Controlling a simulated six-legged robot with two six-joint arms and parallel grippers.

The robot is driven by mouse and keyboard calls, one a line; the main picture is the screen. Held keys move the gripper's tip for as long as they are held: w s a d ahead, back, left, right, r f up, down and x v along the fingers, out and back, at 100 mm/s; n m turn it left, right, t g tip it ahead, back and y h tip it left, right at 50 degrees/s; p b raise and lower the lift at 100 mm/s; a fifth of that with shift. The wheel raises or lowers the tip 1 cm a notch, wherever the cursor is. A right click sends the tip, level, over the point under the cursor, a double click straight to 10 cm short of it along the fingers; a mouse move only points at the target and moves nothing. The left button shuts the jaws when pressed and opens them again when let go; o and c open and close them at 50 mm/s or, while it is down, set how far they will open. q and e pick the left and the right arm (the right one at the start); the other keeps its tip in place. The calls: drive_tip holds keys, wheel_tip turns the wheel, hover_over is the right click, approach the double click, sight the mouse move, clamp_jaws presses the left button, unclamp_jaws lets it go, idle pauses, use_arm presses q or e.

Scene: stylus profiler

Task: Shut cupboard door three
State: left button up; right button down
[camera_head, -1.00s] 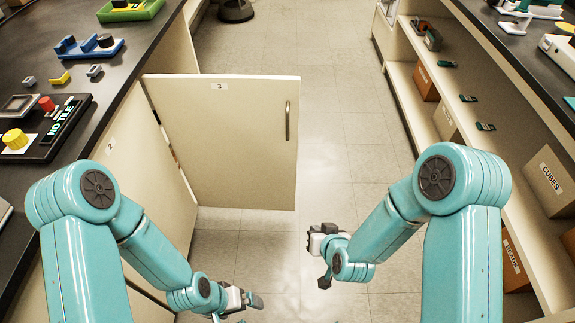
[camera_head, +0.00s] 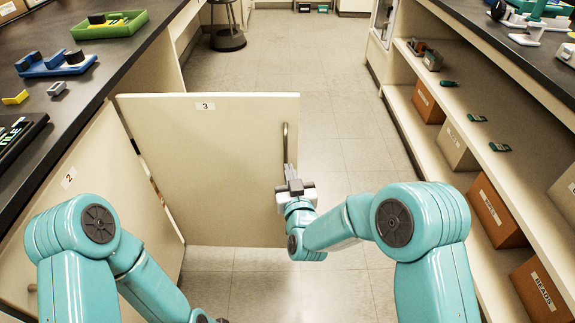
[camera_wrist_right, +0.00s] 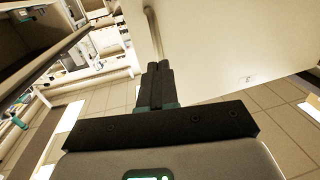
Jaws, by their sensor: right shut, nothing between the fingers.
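Cupboard door three (camera_head: 210,165) is a cream panel with a "3" label, standing wide open from the left counter into the aisle. Its metal bar handle (camera_head: 285,148) is near the free right edge. My right gripper (camera_head: 291,172) is shut and empty, its fingertips in front of the door just below or at the handle's lower end; I cannot tell whether they touch. In the right wrist view the closed fingers (camera_wrist_right: 158,85) point toward the door (camera_wrist_right: 210,45) and its handle (camera_wrist_right: 152,30). My left gripper is out of view; only my left arm shows at lower left.
Closed door two (camera_head: 70,190) is on the left cabinet below the dark counter (camera_head: 110,65). A stool (camera_head: 228,35) stands further down the aisle. Open shelves with boxes (camera_head: 495,212) line the right. The tiled floor (camera_head: 345,130) between is clear.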

sight(285, 157)
drive_tip(key=shift+w+a, duration=0.15)
drive_tip(key=shift+w, duration=0.6)
drive_tip(key=shift+w+a, duration=0.1)
drive_tip(key=shift+w, duration=0.65)
drive_tip(key=shift+w+d, duration=0.15)
drive_tip(key=shift+w, duration=0.05)
